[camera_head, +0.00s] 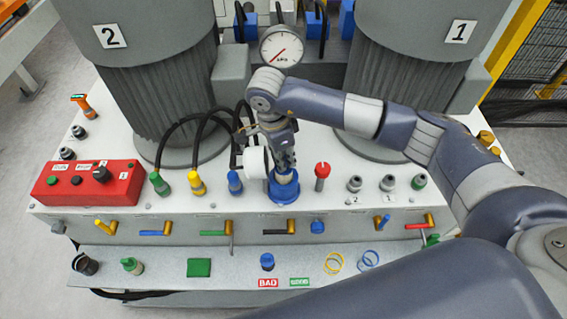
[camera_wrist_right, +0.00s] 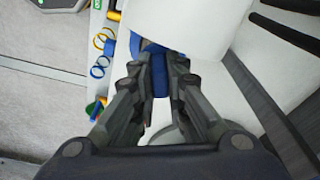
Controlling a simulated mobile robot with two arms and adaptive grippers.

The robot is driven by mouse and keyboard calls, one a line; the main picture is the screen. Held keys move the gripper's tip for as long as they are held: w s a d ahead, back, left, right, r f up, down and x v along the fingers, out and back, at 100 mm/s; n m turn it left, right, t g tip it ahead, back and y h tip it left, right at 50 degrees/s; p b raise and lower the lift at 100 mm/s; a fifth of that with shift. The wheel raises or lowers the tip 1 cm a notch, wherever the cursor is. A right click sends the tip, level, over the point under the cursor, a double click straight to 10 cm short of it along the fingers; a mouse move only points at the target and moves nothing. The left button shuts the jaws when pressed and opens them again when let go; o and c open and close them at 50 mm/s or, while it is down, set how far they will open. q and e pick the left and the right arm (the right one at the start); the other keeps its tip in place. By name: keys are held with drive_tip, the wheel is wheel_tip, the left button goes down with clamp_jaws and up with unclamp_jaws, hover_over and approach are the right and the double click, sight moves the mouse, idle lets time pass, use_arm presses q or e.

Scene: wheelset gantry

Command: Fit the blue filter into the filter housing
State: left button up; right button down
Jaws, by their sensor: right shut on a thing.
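My right gripper (camera_head: 284,168) points down over the blue filter housing (camera_head: 284,195) near the middle of the white bench top. It is shut on the blue filter, which also shows between the fingers in the right wrist view (camera_wrist_right: 159,76). In the head view the fingertips and the held filter are at the mouth of the housing. I cannot tell how deep the filter sits, because the fingers and housing hide its lower part. Another blue cylindrical part (camera_head: 267,261) stands on the front shelf behind the BAD label. My left gripper is not in view.
A pressure gauge (camera_head: 281,47) and two large grey motors stand behind. A red control box (camera_head: 88,186) is at left. Green, yellow and blue connectors and a red-topped part (camera_head: 322,172) flank the housing. The front shelf (camera_head: 225,268) holds a green pad and coloured rings.

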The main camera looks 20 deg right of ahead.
wheel_tip(320, 180, down, 4)
drive_tip(key=shift+s+p, duration=0.15)
drive_tip(key=shift+p, duration=0.5)
drive_tip(key=shift+f, duration=0.4)
drive_tip(key=c, duration=1.6)
unclamp_jaws()
drive_tip(key=shift+r, duration=0.25)
drive_tip(key=shift+a+r+b, duration=0.1)
drive_tip(key=shift+r+b, duration=0.2)
drive_tip(key=shift+b, duration=0.05)
wheel_tip(320, 180, up, 11)
drive_tip(key=a+b, duration=0.1)
drive_tip(key=b, duration=0.2)
drive_tip(key=shift+a+b, duration=0.3)
drive_tip(key=shift+b, duration=0.05)
